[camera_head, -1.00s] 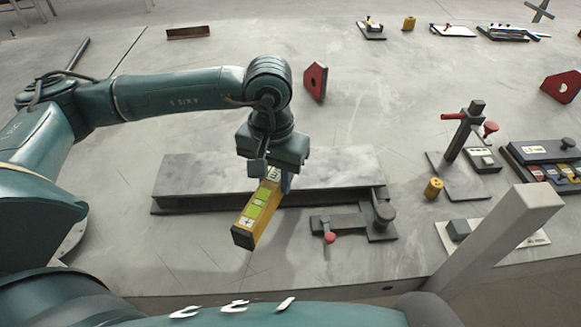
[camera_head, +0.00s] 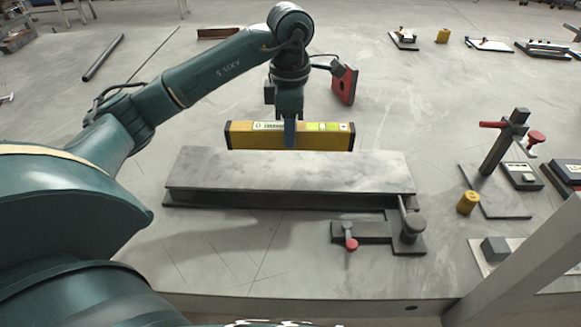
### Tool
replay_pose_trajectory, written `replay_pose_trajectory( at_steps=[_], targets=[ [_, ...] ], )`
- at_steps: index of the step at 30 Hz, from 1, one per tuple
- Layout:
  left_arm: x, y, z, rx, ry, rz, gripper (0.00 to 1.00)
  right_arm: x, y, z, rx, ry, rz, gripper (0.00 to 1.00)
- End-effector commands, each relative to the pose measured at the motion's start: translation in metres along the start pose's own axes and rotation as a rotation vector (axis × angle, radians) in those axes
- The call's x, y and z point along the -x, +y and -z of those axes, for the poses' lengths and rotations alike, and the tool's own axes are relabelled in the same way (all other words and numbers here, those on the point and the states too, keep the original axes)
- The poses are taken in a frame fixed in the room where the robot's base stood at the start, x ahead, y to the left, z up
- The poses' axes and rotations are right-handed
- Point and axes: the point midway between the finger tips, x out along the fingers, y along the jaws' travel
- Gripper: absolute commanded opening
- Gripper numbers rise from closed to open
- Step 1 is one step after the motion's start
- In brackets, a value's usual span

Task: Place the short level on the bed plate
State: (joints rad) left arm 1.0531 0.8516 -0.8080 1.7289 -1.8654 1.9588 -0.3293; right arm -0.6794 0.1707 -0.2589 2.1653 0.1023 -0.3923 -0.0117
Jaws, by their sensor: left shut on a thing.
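The short level (camera_head: 246,137) is a yellow bar with dark end caps and pale green labels. My left gripper (camera_head: 289,140) is shut on it near its middle. The level lies left to right in the picture, about parallel to the bed plate. The bed plate (camera_head: 290,172) is a long grey slab on a dark base. The level shows just beyond the plate's far edge and looks raised; I cannot tell the exact gap between them. My right gripper is not in view.
A clamp with a red knob (camera_head: 351,244) sits at the plate's near right corner. A red magnet block (camera_head: 343,84) stands behind the level. A post stand with red handles (camera_head: 505,140) and a yellow cylinder (camera_head: 467,202) are to the right. The table left of the plate is mostly clear.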

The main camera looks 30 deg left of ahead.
Motion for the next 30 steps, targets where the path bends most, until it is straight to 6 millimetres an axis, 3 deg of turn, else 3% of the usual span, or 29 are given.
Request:
replay_pose_trajectory(
  at_steps=[6, 13, 18, 29, 30],
  targets=[
    [-0.041, -0.001, 0.001, 0.001, 0.001, 0.002, 0.01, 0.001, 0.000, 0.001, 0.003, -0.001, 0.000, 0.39],
    [-0.059, -0.001, 0.000, -0.001, 0.001, 0.001, 0.01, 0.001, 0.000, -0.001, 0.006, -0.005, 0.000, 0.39],
    [-0.084, -0.001, 0.000, -0.001, 0.002, 0.003, 0.01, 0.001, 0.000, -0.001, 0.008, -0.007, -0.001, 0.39],
    [-0.091, 0.000, 0.000, -0.002, 0.000, -0.002, 0.01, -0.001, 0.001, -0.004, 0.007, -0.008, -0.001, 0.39],
    [-0.091, 0.000, 0.000, -0.002, 0.001, -0.001, 0.32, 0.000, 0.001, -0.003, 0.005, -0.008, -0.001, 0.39]
  ],
)
